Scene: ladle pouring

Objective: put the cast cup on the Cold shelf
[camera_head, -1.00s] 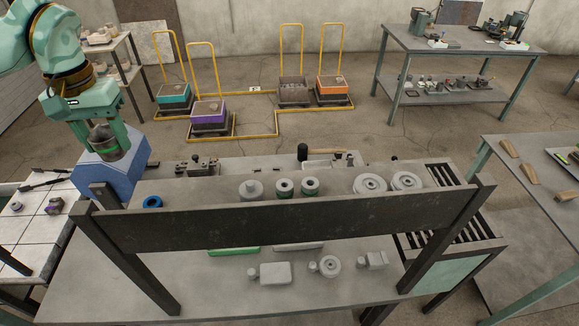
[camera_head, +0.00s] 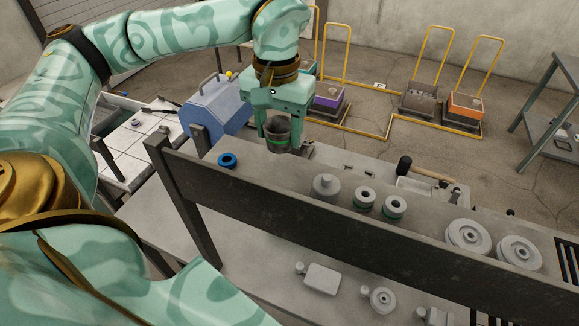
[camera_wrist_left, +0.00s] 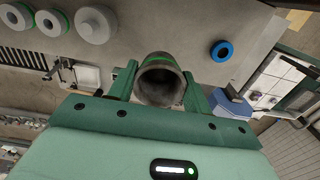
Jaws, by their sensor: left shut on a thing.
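The cast cup (camera_head: 279,136) is dark grey with a green band. My left gripper (camera_head: 280,142) is shut on it, one finger on each side, and holds it roughly upright. It appears above the far-left part of a grey bench shelf (camera_head: 262,178); the gap beneath is hard to judge. In the left wrist view the cup (camera_wrist_left: 160,80) sits between the fingers (camera_wrist_left: 160,92) with its open mouth facing the camera. No label shows which surface is the Cold shelf. My right gripper is not in view.
A blue ring (camera_head: 227,160) lies on the shelf, left of the cup. Grey castings (camera_head: 326,187), two with green bands (camera_head: 364,198), stand to the right. A dark rail (camera_head: 330,235) runs along the front. A blue box (camera_head: 214,105) is left. Bare shelf lies between ring and castings.

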